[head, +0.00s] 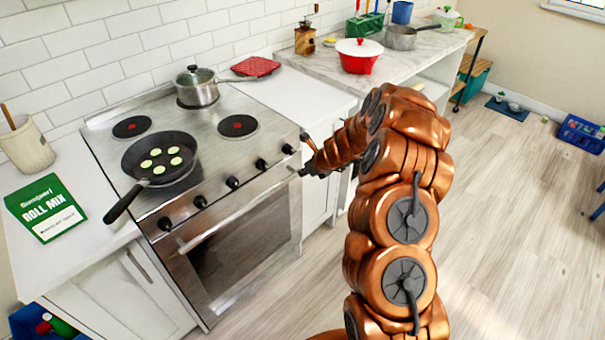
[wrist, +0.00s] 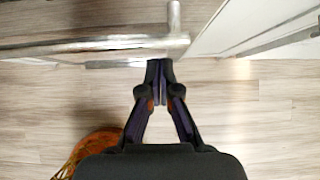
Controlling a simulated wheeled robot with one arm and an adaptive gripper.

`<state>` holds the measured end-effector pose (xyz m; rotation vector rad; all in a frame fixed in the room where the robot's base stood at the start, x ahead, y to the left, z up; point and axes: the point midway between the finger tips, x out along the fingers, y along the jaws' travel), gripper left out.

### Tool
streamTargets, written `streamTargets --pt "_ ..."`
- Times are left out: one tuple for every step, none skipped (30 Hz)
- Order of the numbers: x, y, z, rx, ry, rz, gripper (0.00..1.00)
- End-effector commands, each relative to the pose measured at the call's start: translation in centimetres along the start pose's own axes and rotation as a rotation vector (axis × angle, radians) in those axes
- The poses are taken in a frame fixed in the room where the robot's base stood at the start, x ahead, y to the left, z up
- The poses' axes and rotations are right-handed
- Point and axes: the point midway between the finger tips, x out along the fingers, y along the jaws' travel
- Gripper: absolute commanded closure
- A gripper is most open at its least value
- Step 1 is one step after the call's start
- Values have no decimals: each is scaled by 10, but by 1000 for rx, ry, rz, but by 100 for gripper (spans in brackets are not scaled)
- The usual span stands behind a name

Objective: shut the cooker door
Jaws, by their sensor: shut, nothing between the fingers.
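The cooker (head: 205,115) stands against the tiled wall in the head view. Its steel door (head: 245,250) with a dark window hangs at the front, upright or nearly so; I cannot tell whether a small gap stays open at its top. The bar handle (head: 235,217) runs along the door's upper edge. My gripper (head: 301,173) is at the right end of the cooker front, by the door's upper right corner. In the wrist view my gripper (wrist: 160,66) is shut and empty, its tips close to the handle's end (wrist: 178,42); contact is unclear.
A frying pan (head: 160,157) with food and a lidded pot (head: 197,87) stand on the hob. White cupboards (head: 125,290) flank the cooker. A red pot (head: 359,55) stands on the right counter.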

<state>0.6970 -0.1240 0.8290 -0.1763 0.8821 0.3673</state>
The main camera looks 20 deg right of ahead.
Motion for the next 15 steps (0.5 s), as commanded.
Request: streamTargets --pt "-2 0 3 -2 -1 0 100" --pt "-3 1 5 -2 -1 1 100" --pt "-4 1 8 -2 0 1 100" --pt "-5 1 9 -3 0 1 100" --pt "-6 1 11 -3 0 1 100" --pt "-8 1 14 -1 0 0 100" --pt "-10 0 16 -2 0 -1 100" --pt "-12 0 19 -4 0 -1 100" --pt "-14 0 23 -3 -1 -2 100" --pt "-16 0 26 -3 -1 -3 100" --pt "-18 -1 28 -2 -1 -3 100" --pt "-20 -1 32 -3 0 -4 100" --pt "-22 -1 35 -2 -1 -4 100" --pt "-24 0 38 -2 -1 -3 100" --pt "-26 0 42 -3 -1 -3 100"
